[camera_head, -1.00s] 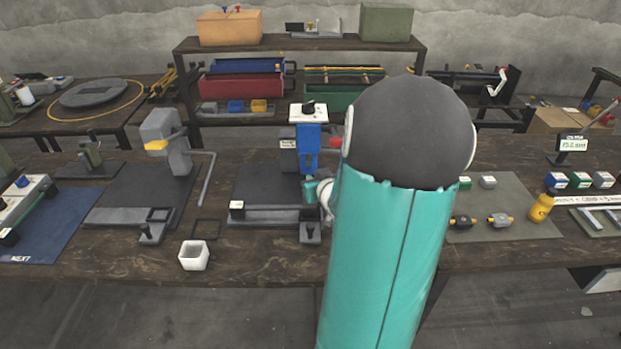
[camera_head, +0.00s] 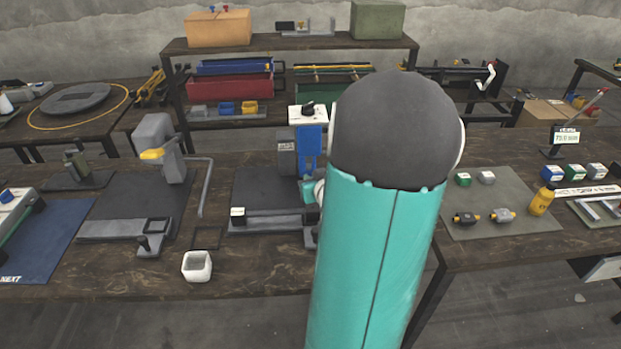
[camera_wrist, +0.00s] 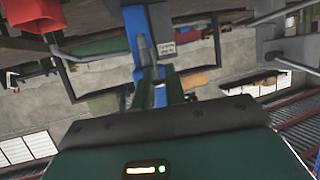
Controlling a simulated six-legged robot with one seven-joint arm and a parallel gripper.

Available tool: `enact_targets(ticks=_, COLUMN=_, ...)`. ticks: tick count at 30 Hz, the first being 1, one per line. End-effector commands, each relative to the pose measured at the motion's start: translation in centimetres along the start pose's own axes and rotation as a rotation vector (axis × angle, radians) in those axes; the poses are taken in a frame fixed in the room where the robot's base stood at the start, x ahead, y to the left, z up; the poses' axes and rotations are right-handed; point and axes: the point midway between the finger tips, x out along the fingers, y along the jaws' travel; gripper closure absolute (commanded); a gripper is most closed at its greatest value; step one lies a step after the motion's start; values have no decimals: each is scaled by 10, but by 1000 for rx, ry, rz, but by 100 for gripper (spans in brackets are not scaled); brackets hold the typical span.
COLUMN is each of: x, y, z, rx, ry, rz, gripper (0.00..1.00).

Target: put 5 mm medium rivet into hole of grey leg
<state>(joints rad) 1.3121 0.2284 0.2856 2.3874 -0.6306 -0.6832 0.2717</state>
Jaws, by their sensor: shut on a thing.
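My gripper (camera_head: 308,190) is at the front of the blue press (camera_head: 308,150), largely hidden behind my teal arm in the head view. In the wrist view my gripper (camera_wrist: 160,80) has its dark fingers close together, pointing towards the blue press column (camera_wrist: 133,30) and a grey cylindrical part (camera_wrist: 143,50). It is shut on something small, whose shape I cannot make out. No rivet can be told apart in either view. I cannot pick out the grey leg or its hole for sure; pale grey bars (camera_head: 598,210) lie at the far right.
A grey press with a yellow tip (camera_head: 155,150) stands left of the blue press. A white open cup (camera_head: 197,267) stands near the front edge. A shelf stands behind.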

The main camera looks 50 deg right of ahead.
Motion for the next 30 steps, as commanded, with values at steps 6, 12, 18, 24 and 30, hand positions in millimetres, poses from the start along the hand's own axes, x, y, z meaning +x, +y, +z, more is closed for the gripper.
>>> enact_targets(ticks=6, x=3, y=0, z=9, rx=3, ry=-1, rz=-2, gripper=100)
enact_targets(ticks=12, x=10, y=0, z=25, rx=2, ry=-3, rz=-2, gripper=100)
enact_targets(ticks=18, x=17, y=-1, z=41, rx=2, ry=-2, rz=-3, gripper=100)
enact_targets(ticks=24, x=22, y=-1, z=51, rx=2, ry=-2, rz=-1, gripper=100)
enact_targets(ticks=30, x=23, y=-1, z=54, rx=0, ry=0, rz=0, gripper=100)
